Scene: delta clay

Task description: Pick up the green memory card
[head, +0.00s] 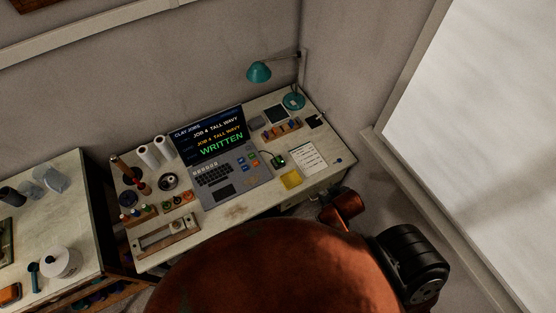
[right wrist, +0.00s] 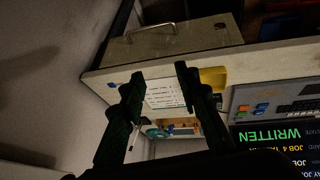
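A small dark device (head: 280,160) with a green patch sits on the desk right of the laptop, with a cable beside it. I cannot tell whether the green patch is the memory card. A wooden rack (head: 282,130) of small coloured pieces stands behind it and also shows in the right wrist view (right wrist: 180,127); the pieces are too small to sort. My right gripper (right wrist: 160,75) is open and empty, its fingers apart in front of the desk's front edge. In the head view its fingers are not clear. My left gripper is not in view.
The desk (head: 235,212) holds a laptop (head: 213,145) reading "WRITTEN", a yellow pad (head: 291,179), a written sheet (head: 308,157) and a teal lamp (head: 259,72). A drawer front (right wrist: 170,45) with a handle is close to my right gripper. A second table (head: 75,200) stands left.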

